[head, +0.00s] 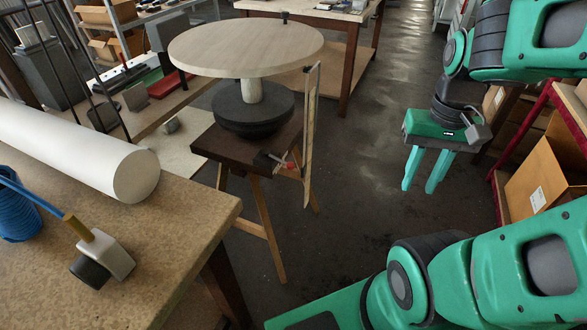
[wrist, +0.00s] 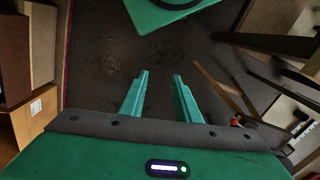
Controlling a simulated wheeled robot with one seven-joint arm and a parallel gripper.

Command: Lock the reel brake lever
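A reel with a round pale wooden top (head: 246,47) and a black rounded base (head: 252,108) stands on a dark wooden stand. At the stand's front right corner is a black block with a small red lever (head: 284,164), which I take for the brake lever; its exact setting is too small to tell. A small red spot, likely the same lever, shows at the right in the wrist view (wrist: 236,121). My gripper (head: 418,189) hangs to the right of the reel, well apart from it. Its two green fingers (wrist: 160,76) are parted with nothing between them.
A thin upright wooden strip (head: 310,135) stands at the stand's right side. A workbench (head: 185,215) with a white roll (head: 75,145) and a small block-shaped tool (head: 104,258) is at left. Cardboard boxes (head: 540,175) sit on a rack at right. Open floor lies between.

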